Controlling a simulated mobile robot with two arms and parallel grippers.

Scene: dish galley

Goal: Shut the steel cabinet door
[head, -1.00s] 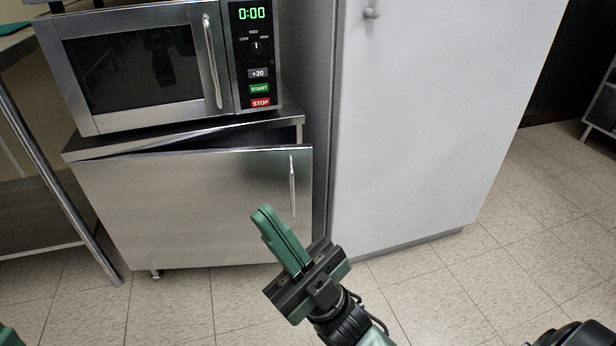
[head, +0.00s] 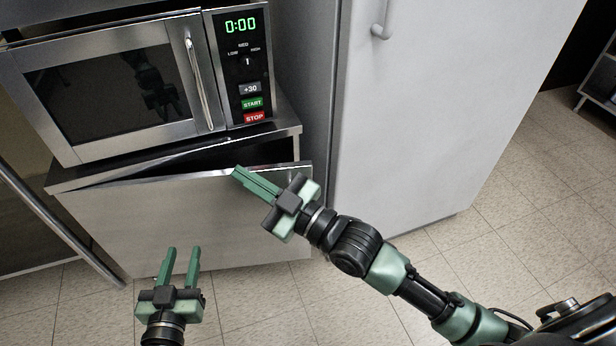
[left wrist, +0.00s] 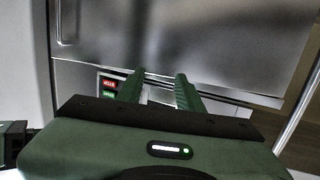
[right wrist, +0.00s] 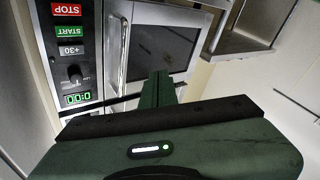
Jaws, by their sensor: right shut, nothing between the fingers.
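The steel cabinet door (head: 180,215) stands ajar under the microwave. A dark wedge-shaped gap shows above its top edge, wider toward the right. The door also fills the top of the left wrist view (left wrist: 190,35), where its handle (left wrist: 68,20) shows. In the head view my right gripper covers the handle area. My right gripper (head: 238,174) is shut and empty, over the door's upper right part; I cannot tell whether it touches. Its closed fingers also show in the right wrist view (right wrist: 160,77). My left gripper (head: 183,249) is open and empty, in front of the door's lower part.
The microwave (head: 120,85) sits on top of the cabinet (head: 285,125). A tall white fridge-like unit (head: 420,110) stands close on the right. A metal table leg (head: 60,225) is at the left. The tiled floor (head: 480,260) is clear at the right.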

